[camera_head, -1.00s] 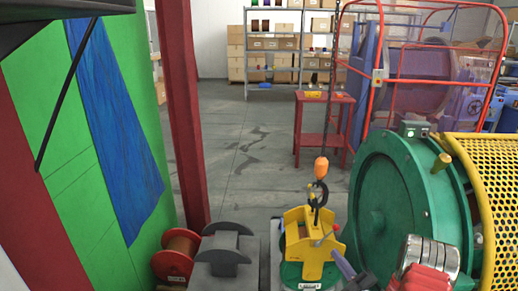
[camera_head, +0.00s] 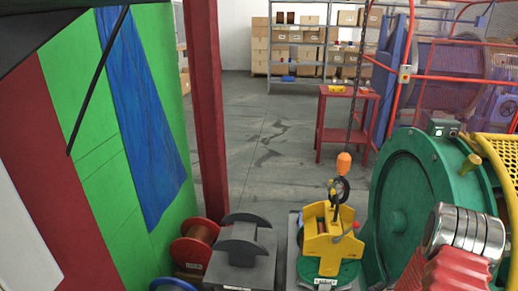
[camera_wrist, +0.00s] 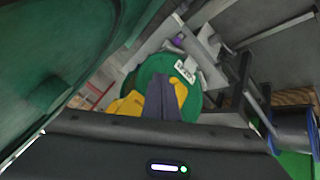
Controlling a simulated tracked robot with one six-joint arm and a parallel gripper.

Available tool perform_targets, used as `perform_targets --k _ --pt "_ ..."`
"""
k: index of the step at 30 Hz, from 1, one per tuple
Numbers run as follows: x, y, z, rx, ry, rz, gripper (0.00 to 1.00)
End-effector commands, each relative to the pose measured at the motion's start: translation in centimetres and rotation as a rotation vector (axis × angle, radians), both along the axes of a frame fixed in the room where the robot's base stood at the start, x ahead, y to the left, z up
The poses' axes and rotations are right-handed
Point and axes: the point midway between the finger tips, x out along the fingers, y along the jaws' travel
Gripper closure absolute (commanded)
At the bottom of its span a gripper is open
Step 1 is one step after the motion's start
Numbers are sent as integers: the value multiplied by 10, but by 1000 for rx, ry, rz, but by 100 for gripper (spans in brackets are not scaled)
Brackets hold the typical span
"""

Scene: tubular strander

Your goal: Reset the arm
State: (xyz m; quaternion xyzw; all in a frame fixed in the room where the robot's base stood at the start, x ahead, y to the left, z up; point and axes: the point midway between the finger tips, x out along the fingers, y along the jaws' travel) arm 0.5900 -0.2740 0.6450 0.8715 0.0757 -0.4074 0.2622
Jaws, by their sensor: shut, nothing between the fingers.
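My gripper (camera_wrist: 165,92) shows in the wrist view as two grey-purple fingers, shut together with nothing between them. Behind the fingers lies the yellow block-like device (camera_wrist: 130,104) on its round green base (camera_wrist: 150,68) with a white label. I cannot tell from the wrist view how far the fingers are from the device. My fingers do not clearly show in the head view.
A large green wheel (camera_head: 405,205) and a yellow mesh guard (camera_head: 497,148) stand close on the right. A grey spool block (camera_head: 243,255) and red reel (camera_head: 195,246) sit left of the device, near a red post (camera_head: 207,110). The floor (camera_head: 265,135) beyond is clear.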

Motion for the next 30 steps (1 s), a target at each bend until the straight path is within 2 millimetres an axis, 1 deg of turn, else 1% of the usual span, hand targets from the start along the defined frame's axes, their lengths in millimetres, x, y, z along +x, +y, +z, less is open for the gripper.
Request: perform_targets --k 1,8,14,20,30 --pt "-4 0 10 6 32 -31 100" --pt "-33 4 49 39 176 -180 100" --pt "-59 15 87 69 271 -295 100" --pt "-85 34 128 100 347 -396 100" --pt "-132 76 195 156 440 -531 100"
